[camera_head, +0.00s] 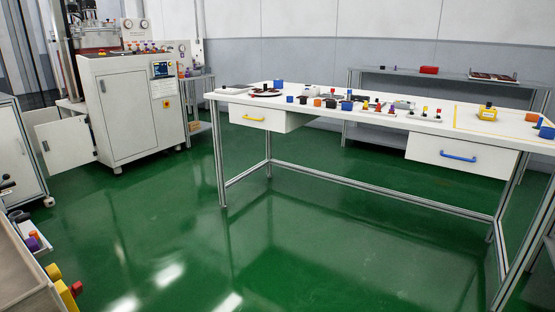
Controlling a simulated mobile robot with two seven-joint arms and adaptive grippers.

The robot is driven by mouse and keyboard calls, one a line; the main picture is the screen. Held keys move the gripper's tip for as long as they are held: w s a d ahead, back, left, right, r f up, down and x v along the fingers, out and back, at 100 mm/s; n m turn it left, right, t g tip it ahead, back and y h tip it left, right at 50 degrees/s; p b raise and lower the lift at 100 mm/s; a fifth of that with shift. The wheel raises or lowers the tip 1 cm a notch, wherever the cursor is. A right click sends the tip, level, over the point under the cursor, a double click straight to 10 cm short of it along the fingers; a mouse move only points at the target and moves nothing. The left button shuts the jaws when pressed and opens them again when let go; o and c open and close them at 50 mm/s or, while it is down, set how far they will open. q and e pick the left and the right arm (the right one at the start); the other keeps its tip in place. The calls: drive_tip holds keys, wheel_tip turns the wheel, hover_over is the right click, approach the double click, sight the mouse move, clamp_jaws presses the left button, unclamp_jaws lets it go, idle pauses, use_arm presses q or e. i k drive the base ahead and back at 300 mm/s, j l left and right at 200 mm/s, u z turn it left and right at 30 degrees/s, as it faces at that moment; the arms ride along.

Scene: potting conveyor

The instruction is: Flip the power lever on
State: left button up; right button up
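I cannot make out a power lever for certain in the head view. A white machine cabinet (125,120) stands at the back left, with a small dark screen (162,69) and a yellow plate with a red spot (166,103) on its front. Its side door (66,145) hangs open. Gauges and small coloured knobs (150,48) sit on top, too small to tell apart. Dark handle-like parts (6,187) show at the left edge by a grey-white cabinet. Neither of my grippers is in view.
A long white table (390,120) with drawers bears many small coloured blocks and parts. A second bench (450,80) stands behind it. At bottom left is a cart or tray (22,270) with yellow and red pieces. The green floor (150,230) between is clear.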

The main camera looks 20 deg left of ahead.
sight(77, 289)
drive_tip(key=i+u, duration=0.2)
drive_tip(key=u, duration=0.2)
drive_tip(key=i+l+u, duration=0.15)
drive_tip(key=u, duration=0.2)
drive_tip(key=i+l+u, duration=0.15)
drive_tip(key=u, duration=0.25)
drive_tip(key=i+l+u, duration=0.15)
drive_tip(key=u, duration=0.2)
